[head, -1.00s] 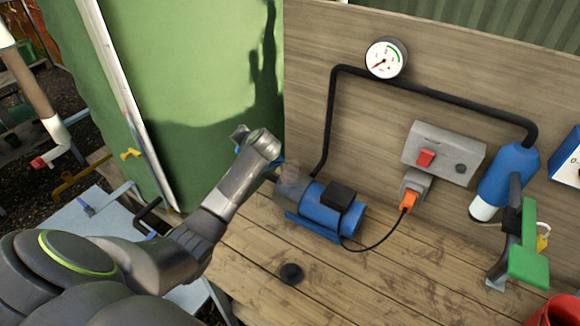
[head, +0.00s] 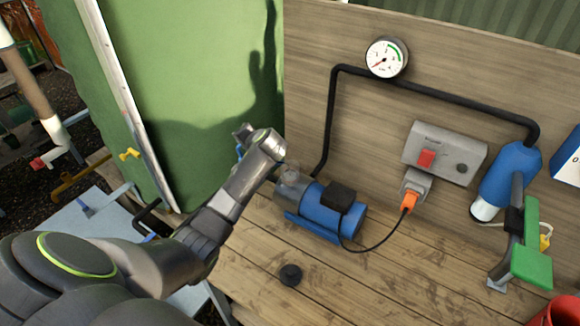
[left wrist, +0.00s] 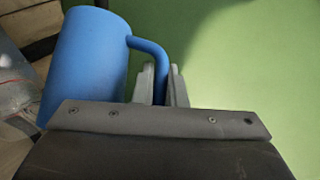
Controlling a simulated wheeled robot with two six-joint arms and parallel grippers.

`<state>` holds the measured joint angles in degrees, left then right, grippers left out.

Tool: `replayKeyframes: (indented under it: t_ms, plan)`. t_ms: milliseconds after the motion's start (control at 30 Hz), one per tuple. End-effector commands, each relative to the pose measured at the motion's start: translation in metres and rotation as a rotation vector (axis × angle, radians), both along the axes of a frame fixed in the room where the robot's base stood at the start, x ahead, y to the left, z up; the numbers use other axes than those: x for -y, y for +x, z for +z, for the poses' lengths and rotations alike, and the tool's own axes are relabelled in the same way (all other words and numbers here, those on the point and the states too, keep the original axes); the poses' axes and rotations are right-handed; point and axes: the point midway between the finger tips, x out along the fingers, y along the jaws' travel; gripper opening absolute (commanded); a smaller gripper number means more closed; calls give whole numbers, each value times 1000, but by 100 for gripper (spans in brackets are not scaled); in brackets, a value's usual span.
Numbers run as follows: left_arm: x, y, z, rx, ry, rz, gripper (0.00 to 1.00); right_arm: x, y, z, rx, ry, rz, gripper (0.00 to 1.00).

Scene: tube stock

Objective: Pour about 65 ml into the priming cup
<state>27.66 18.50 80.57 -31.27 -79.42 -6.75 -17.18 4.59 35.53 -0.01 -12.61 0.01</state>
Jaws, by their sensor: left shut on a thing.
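My left gripper (head: 242,138) is shut on the handle of a blue jug (left wrist: 85,65). In the left wrist view, the two grey fingertips (left wrist: 162,85) stand either side of the handle. The jug's inside and its liquid are hidden. In the head view, the jug is almost wholly hidden behind my gripper. The blue pump (head: 322,207) lies on the bench, with a clear cup (head: 291,183) at its left end. My gripper is above and left of this cup; its fill level cannot be told. My right gripper is not in view.
A dark cap (head: 290,274) lies on the bench (head: 350,290) in front of the pump. A black pipe (head: 332,110) rises behind it to a gauge (head: 386,57). A switch box (head: 443,153) and a blue cylinder (head: 508,175) are at right. The front bench is mostly clear.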

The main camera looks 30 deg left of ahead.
Motion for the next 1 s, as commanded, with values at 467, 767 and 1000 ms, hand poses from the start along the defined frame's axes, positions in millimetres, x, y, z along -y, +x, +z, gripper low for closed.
replayKeyframes:
  t_ms: [467, 767, 1000]
  plan:
    - [-18, -8, -14, 103, -214, -1, 0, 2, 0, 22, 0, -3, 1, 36]
    - [-23, -10, -21, 134, -281, -1, 0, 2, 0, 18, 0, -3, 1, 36]
    - [-40, -18, -29, 188, -397, -1, 0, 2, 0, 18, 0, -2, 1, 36]
